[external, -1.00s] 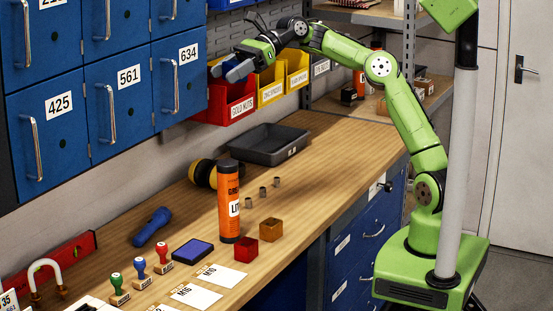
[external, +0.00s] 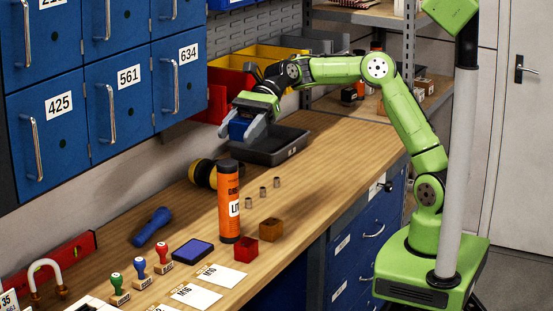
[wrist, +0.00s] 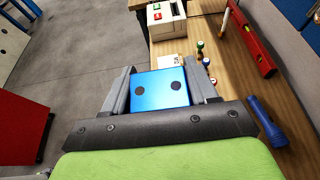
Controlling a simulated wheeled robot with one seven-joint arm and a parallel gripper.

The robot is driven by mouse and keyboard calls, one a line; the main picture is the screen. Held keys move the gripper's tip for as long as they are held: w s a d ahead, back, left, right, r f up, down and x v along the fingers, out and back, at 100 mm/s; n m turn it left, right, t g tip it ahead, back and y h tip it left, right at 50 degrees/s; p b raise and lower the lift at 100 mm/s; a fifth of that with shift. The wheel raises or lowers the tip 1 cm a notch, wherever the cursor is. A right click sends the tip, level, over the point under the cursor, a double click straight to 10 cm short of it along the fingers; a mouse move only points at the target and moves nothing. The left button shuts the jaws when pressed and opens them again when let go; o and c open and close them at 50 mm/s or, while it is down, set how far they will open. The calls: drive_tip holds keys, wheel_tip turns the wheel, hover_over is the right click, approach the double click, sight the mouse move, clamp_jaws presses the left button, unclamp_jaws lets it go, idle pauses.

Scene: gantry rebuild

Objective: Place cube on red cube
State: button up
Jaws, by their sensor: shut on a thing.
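My gripper (external: 241,133) is shut on a blue cube (external: 238,128), held in the air in front of the wall bins, left of the grey tray. In the wrist view, the cube (wrist: 160,88) sits between both fingers, its face with two dark dots showing. The red cube (external: 245,252) rests on the wooden bench near its front edge, well below and apart from my gripper. An amber-brown cube (external: 270,230) stands just right of and behind it. I cannot make out the red cube in the wrist view.
A tall orange tube (external: 229,205) stands upright close behind the red cube. A blue stamp pad (external: 193,252), cards (external: 222,277), several small stamps and a blue torch (external: 151,227) lie to the left. Small metal nuts (external: 263,194) and a grey tray (external: 268,150) are behind.

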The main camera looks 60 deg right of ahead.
sight(242, 245)
wheel_tip(242, 245, down, 26)
drive_tip(key=b, duration=0.7)
drive_tip(key=shift+r, duration=0.15)
drive_tip(key=o, duration=1.2)
drive_tip(key=shift+d+r, duration=0.1)
drive_tip(key=shift+d, duration=0.15)
drive_tip(key=p+v, duration=0.3)
drive_tip(key=v, duration=0.8)
drive_tip(key=shift+d+p, duration=0.3)
